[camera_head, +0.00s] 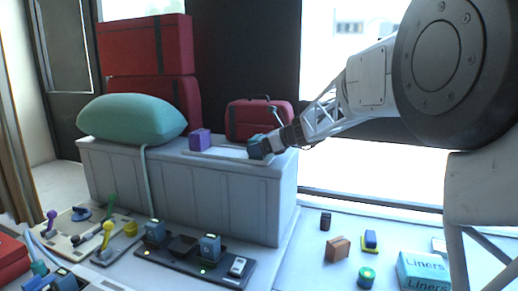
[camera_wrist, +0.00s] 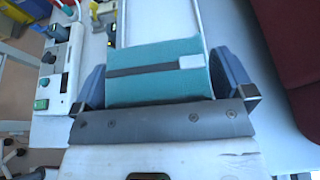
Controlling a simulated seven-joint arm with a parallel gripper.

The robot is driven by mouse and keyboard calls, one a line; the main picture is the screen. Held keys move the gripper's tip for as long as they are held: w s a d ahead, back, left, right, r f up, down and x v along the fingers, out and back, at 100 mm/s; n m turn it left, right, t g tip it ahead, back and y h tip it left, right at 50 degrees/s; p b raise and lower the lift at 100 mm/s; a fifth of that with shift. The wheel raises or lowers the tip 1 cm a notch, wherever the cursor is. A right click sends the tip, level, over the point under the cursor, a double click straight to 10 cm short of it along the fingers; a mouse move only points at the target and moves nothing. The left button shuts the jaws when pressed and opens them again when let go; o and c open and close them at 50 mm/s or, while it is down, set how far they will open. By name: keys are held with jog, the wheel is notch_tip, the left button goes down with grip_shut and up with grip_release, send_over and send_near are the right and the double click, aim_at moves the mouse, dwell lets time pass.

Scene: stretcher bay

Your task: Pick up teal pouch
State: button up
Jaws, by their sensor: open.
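The teal pouch (camera_wrist: 150,88) shows in the wrist view as a boxy teal piece with a dark band across it and a pale tab on the right. My gripper (camera_wrist: 164,82) is open, with one blue-grey finger at each side of the pouch. Whether the fingers touch its sides I cannot tell. In the head view my gripper (camera_head: 260,149) is low over the right end of the grey chest's top, and it mostly hides the pouch.
A purple block (camera_head: 200,140) stands left of my gripper on the chest (camera_head: 180,190). A red case (camera_head: 258,118) stands close behind. A large teal cushion (camera_head: 132,118) lies at the left end. Devices and a box of liners (camera_head: 424,270) occupy the lower surfaces.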

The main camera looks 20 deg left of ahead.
aim_at(258, 137)
dwell(0.4)
jog(key=c, duration=0.8)
jog(key=shift+r, duration=0.2)
jog(key=shift+r, duration=1.35)
jog(key=shift+s+d+r, duration=0.1)
jog(key=shift+s+r, duration=0.05)
jog(key=shift+r, duration=0.15)
jog(key=s+d, duration=0.2)
jog(key=s, duration=0.2)
jog(key=s+d+r, duration=0.1)
jog(key=s+d, duration=0.2)
jog(key=s, duration=0.2)
jog(key=s+d, duration=0.3)
jog(key=s, duration=0.1)
jog(key=shift+s+r, duration=0.2)
